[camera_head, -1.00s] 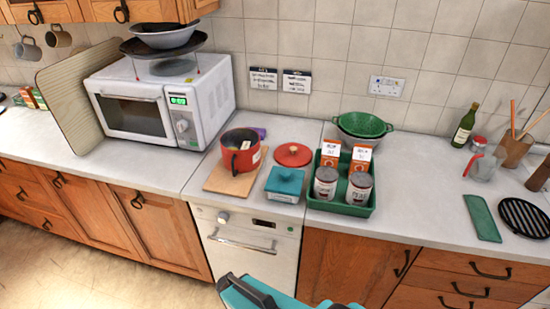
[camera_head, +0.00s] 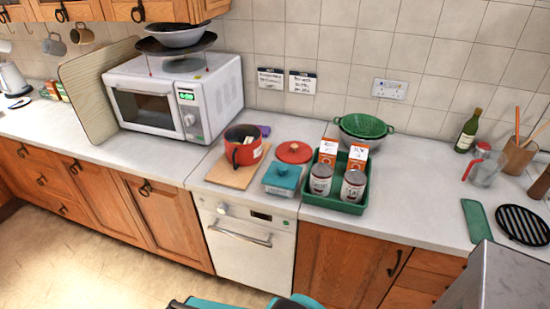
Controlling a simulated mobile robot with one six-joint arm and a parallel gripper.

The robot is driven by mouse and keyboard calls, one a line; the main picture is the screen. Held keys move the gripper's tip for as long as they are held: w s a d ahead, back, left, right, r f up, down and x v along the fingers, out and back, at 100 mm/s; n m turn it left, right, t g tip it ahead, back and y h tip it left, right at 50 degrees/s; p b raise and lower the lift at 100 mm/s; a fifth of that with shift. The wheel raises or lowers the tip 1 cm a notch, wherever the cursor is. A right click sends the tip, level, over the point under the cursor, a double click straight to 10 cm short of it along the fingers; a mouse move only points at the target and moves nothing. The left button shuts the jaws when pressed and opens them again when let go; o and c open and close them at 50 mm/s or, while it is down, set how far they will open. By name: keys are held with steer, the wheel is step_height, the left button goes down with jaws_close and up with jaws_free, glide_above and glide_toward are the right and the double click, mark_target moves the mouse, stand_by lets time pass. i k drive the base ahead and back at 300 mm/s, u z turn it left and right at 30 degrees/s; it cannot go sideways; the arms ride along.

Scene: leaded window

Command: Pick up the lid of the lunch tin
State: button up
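The lunch tin (camera_head: 279,188) is a small box with a pale front and stands on the counter near its front edge. Its teal lid (camera_head: 291,181) sits on top, with a small raised grip in the middle. Teal and dark parts of my arm show at the bottom edge of the picture, well below the counter and apart from the tin. My gripper's fingers cannot be made out there.
A red pot (camera_head: 241,150) on a wooden board (camera_head: 225,176) stands left of the tin. A round red lid (camera_head: 294,152) lies behind it. A green tray (camera_head: 348,207) with cans and cartons stands close on the right. A grey metallic block (camera_head: 500,275) fills the lower right corner.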

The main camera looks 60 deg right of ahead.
mark_target(290, 152)
steer(key=i, duration=1.55)
steer(key=z, duration=0.7)
